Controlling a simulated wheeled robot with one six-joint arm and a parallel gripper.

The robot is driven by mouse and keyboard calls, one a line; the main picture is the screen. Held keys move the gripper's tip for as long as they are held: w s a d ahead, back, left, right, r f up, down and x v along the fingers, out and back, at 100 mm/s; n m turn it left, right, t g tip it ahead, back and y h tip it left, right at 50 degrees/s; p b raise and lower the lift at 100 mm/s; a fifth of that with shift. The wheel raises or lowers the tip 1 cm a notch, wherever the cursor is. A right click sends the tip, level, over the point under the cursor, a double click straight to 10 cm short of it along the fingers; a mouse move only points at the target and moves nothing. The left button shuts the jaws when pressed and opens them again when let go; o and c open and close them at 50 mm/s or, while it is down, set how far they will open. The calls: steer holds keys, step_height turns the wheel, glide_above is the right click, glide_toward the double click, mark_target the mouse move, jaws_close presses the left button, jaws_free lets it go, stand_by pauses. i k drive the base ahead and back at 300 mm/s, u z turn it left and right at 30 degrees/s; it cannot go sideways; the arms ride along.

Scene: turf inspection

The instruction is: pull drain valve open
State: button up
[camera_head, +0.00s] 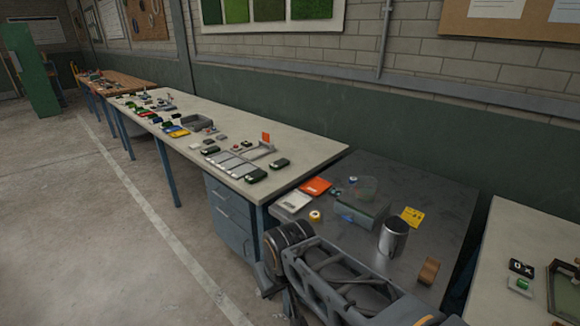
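I cannot make out a drain valve for certain. On the dark metal-topped table (455,210) stands a grey-green box-shaped container (362,213), with a clear, rounded vessel behind it. A shiny metal cylinder (394,238) stands upright to the right of the container. Any small valve or handle on these is too small to tell or hidden. My arm crosses the bottom of the view in front of this table. My gripper's fingertips are not visible, so its place relative to these things cannot be told.
The dark table also holds an orange-red packet (315,186), a white item (296,201), a small yellow roll (315,216), a yellow card (411,217) and a brown block (428,270). A long, cluttered bench (310,150) runs along the wall. The floor at left is clear.

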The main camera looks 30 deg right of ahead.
mark_target(349, 219)
steer(key=z, duration=1.4)
